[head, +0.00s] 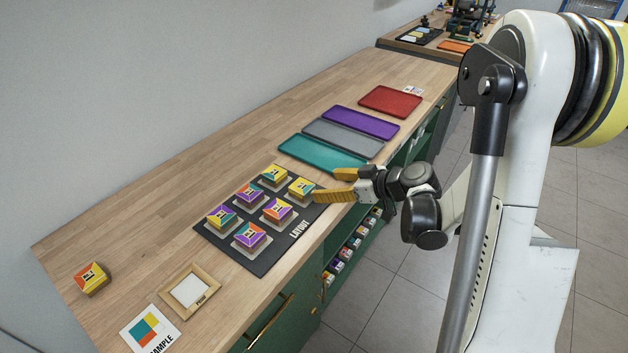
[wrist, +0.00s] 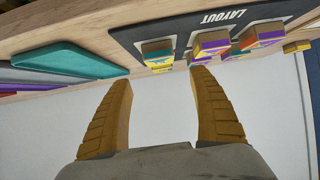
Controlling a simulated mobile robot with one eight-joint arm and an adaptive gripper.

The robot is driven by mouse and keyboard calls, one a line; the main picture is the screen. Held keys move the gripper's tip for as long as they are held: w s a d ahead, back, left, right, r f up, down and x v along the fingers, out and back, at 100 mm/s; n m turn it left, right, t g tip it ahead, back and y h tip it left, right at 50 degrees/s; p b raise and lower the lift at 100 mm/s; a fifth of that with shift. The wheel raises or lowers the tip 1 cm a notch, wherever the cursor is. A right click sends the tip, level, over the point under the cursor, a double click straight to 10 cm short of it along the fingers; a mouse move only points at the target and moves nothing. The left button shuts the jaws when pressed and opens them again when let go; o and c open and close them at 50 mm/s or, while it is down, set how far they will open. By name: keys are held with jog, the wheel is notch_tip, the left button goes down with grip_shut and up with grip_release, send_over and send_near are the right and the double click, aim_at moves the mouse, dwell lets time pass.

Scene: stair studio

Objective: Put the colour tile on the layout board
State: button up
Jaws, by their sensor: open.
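The dark layout board (head: 262,268) lies on the wooden counter and also shows in the wrist view (wrist: 182,27). Several multicoloured square tiles sit on its pale pads. A yellow, red and orange tile (head: 92,278) lies alone on the counter at the far left. My gripper (head: 331,184) is open at the board's right corner, close to the yellow-topped corner tile (head: 301,187). In the wrist view my gripper (wrist: 161,77) has nothing visible between its fingers, and a yellow and teal tile (wrist: 157,56) shows just beyond the tips. Whether a finger touches that tile is unclear.
Teal (head: 322,155), grey (head: 343,138), purple (head: 361,123) and red (head: 391,101) trays lie behind the board. A wooden frame (head: 205,300) and a sample card (head: 151,329) lie at the front left. Small tiles (head: 338,266) stand on a shelf below. The counter's left is mostly clear.

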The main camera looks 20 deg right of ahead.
jog(key=s+a+r+m+g+h, duration=0.1)
jog(key=s+r+m+h, duration=0.1)
jog(key=s, duration=0.5)
jog(key=s+a+r+m+h, duration=0.2)
jog(key=s+r, duration=0.3)
jog(key=s, duration=0.3)
jog(key=s+a+r+m+g+h, duration=0.1)
jog(key=s+a+r+m+h, duration=0.1)
jog(key=s, duration=0.5)
notch_tip(320, 180, up, 2)
jog(key=shift+s+a+r+m+g+h, duration=0.1)
jog(key=shift+s+a+m+g+h, duration=0.15)
jog(key=shift+m+h, duration=0.4)
